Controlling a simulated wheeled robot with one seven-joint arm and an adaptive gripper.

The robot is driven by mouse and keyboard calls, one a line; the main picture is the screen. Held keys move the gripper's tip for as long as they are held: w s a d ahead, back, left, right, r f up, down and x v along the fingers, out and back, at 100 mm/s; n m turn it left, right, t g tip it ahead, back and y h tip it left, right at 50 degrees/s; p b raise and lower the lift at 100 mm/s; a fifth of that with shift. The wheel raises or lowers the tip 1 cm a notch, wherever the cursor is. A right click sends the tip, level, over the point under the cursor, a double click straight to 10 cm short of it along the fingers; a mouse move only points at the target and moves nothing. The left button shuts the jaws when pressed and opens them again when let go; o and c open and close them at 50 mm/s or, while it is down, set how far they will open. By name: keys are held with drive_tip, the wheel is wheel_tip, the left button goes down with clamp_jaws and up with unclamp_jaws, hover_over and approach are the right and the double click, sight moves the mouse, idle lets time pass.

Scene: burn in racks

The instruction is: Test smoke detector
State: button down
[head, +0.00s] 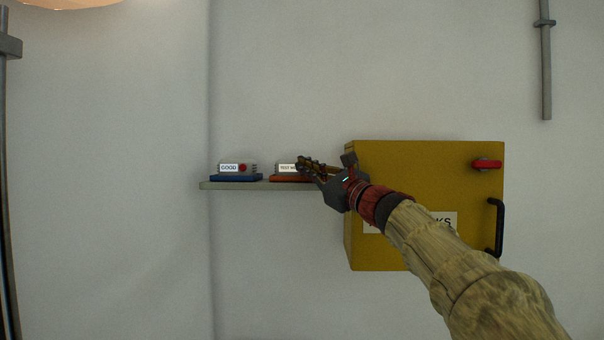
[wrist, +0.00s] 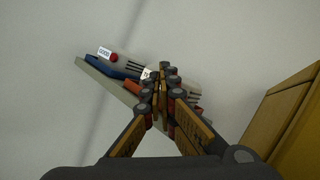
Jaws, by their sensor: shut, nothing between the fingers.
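A small white unit (head: 286,168) with a label reading "TEST" and partly hidden letters sits on an orange base (head: 287,179) on a narrow grey shelf (head: 229,186). A second white unit (head: 237,168), labelled "GOOD" and with a red button, sits on a blue base (head: 236,178) to its left. No thing is plainly recognisable as a smoke detector. My gripper (head: 304,166) is shut and empty, in front of the "TEST" unit's right part and hiding it. In the wrist view, my shut fingers (wrist: 162,82) also cover much of that unit; contact cannot be told.
A yellow cabinet (head: 424,155) with a red handle (head: 487,164) and a black pull (head: 496,225) stands right of the shelf, close to my gripper. My forearm crosses its front and hides part of its label. The wall above and below the shelf is clear.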

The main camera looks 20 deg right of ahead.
drive_tip(key=shift+s, duration=0.15)
drive_tip(key=s+b, duration=0.1)
drive_tip(key=s+a+b, duration=0.1)
drive_tip(key=s, duration=0.1)
drive_tip(key=s+b, duration=0.1)
drive_tip(key=shift+s+a+r, duration=0.1)
drive_tip(key=shift+s+a, duration=0.15)
drive_tip(key=shift+s, duration=0.05)
idle(0.3)
idle(0.5)
